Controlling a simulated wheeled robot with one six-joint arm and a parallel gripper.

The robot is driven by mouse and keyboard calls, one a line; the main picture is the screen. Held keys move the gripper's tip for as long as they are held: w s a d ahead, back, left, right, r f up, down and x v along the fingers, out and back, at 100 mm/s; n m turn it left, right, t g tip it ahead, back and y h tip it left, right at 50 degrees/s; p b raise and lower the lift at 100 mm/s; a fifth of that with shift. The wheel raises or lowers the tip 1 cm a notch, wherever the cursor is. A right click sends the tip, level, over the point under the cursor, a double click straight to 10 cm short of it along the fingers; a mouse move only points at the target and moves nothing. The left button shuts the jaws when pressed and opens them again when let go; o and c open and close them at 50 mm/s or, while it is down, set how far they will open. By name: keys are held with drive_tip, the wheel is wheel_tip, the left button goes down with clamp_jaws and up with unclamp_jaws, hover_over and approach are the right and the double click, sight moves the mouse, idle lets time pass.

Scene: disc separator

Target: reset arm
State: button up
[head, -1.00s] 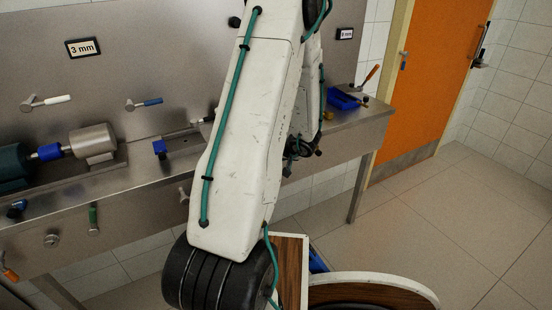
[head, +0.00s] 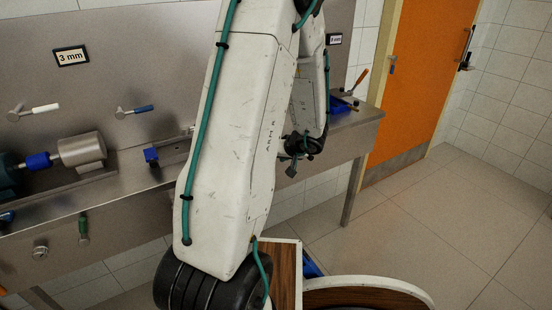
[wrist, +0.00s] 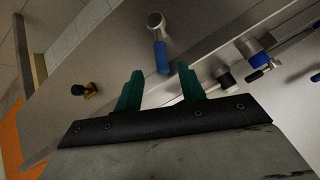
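My arm (head: 235,150) fills the middle of the head view, bent in front of the steel bench. Its far link and dark wrist (head: 305,143) hang before the bench's right part. The gripper's fingers are not clear in the head view. In the wrist view my gripper (wrist: 160,69) shows two green fingers set well apart with nothing held between them. A lever with a blue handle (wrist: 162,57) shows beyond the gap between the fingertips, apart from them as far as I can tell.
The steel bench (head: 120,185) carries a motor-like cylinder (head: 82,150) with a blue coupling. Levers with white (head: 45,108) and blue (head: 143,109) handles sit on its back panel, below a "3 mm" sign (head: 71,56). An orange door (head: 430,70) and open floor (head: 410,215) lie right.

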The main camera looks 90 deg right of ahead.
idle(0.4)
drive_tip(key=w+a+r+n+y, duration=0.1)
drive_tip(key=w+a+r+y, duration=0.4)
drive_tip(key=w+a, duration=0.65)
drive_tip(key=w+a+r+y, duration=0.5)
drive_tip(key=w+a+r, duration=0.1)
drive_tip(key=w+a, duration=0.55)
drive_tip(key=a+r+n+g+h, duration=0.1)
drive_tip(key=a+r+n, duration=0.2)
drive_tip(key=a, duration=0.6)
drive_tip(key=a+r+n+g+h, duration=0.1)
drive_tip(key=a+r+n, duration=0.3)
drive_tip(key=a, duration=0.6)
drive_tip(key=a+r+n+g+h, duration=0.1)
drive_tip(key=a+r+n+g, duration=0.1)
drive_tip(key=a+n, duration=0.4)
drive_tip(key=a+r, duration=0.1)
drive_tip(key=a, duration=0.3)
drive_tip(key=shift+w+r+n+g+h, duration=0.3)
drive_tip(key=shift+r+n, duration=0.1)
drive_tip(key=shift+d, duration=0.15)
